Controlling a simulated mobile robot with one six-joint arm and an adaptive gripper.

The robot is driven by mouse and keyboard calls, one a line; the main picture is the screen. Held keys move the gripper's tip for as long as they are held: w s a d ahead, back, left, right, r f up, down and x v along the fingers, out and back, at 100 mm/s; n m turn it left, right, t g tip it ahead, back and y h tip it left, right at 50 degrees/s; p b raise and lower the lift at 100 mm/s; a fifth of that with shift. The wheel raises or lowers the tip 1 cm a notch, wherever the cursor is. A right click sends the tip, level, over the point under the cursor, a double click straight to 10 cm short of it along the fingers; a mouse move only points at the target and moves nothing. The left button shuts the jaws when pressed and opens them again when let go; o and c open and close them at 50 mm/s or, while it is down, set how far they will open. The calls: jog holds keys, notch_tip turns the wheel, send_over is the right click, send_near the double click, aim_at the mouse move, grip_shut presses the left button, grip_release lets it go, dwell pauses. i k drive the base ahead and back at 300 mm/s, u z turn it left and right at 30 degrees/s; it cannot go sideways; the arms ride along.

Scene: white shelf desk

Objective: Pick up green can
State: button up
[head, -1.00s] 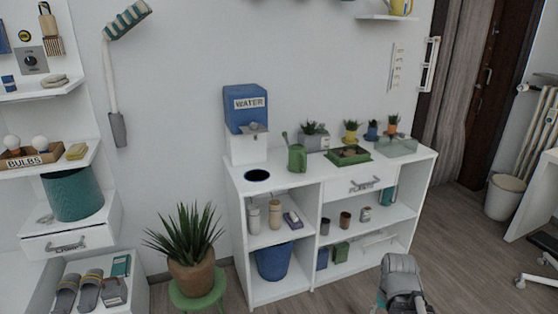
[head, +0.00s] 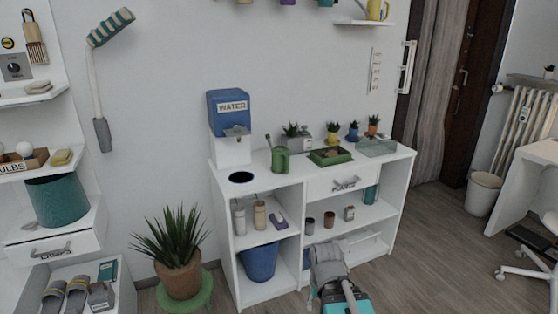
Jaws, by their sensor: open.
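A green watering can (head: 280,158), the only green can that I make out, stands upright on top of the white shelf desk (head: 298,184). It is near the left end, right of the blue water dispenser and apart from it. Its spout points up to the left and its handle is on the right. Part of my arm shows at the bottom of the head view, in front of the desk's lower shelves. The fingers of my gripper are not in view. Nothing of my arm touches the can.
The water dispenser (head: 231,127) and a green tray (head: 330,157) flank the can. Small potted plants and a glass tank (head: 376,147) stand farther right. A large potted plant (head: 174,251) on a green stool stands left of the desk.

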aim_at(280, 155)
jog(key=u, duration=0.1)
jog(key=i, duration=1)
jog(key=z, duration=0.1)
